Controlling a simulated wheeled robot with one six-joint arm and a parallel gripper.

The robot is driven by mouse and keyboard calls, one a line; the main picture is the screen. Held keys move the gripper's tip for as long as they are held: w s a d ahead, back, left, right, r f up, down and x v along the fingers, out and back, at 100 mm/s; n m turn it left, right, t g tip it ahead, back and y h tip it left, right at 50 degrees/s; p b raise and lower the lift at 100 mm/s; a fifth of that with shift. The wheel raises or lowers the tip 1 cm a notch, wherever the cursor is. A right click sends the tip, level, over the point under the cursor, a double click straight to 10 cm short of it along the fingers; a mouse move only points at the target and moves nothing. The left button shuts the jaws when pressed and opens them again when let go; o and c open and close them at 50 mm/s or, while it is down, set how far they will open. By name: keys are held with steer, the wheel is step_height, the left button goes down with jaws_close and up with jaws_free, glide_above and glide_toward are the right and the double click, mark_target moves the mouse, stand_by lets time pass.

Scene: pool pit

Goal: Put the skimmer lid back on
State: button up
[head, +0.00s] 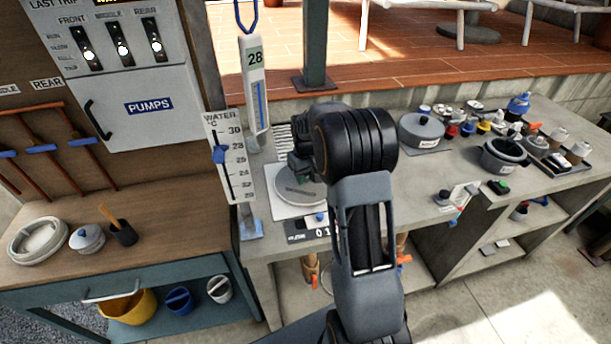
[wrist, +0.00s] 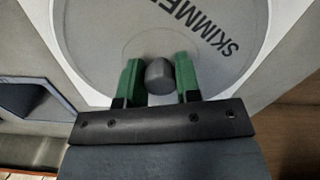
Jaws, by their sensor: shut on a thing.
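The skimmer lid is a grey disc marked "SKIMMER" (wrist: 195,32) with a small dark grey knob (wrist: 160,76) in its middle. My gripper (wrist: 160,82) has green fingertips and is shut on the knob, one finger on each side. In the head view the lid (head: 298,190) shows over a pale square plate (head: 283,211) on the concrete counter, partly hidden by my arm and gripper. The plate also shows around the lid in the wrist view. I cannot tell whether the lid rests on the plate or hangs just above it.
A water temperature scale (head: 229,158) and an upright thermometer (head: 256,88) stand just left of the lid. A small display (head: 312,234) sits in front.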

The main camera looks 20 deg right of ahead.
steer(key=shift+f, duration=0.3)
stand_by(0.5)
steer(key=o, duration=1.3)
steer(key=shift+r, duration=0.15)
steer(key=shift+r+p, duration=1.7)
steer(key=shift+r, duration=0.65)
steer(key=shift+r, duration=0.1)
steer(key=shift+r+p, duration=1.55)
steer(key=shift+r, duration=0.4)
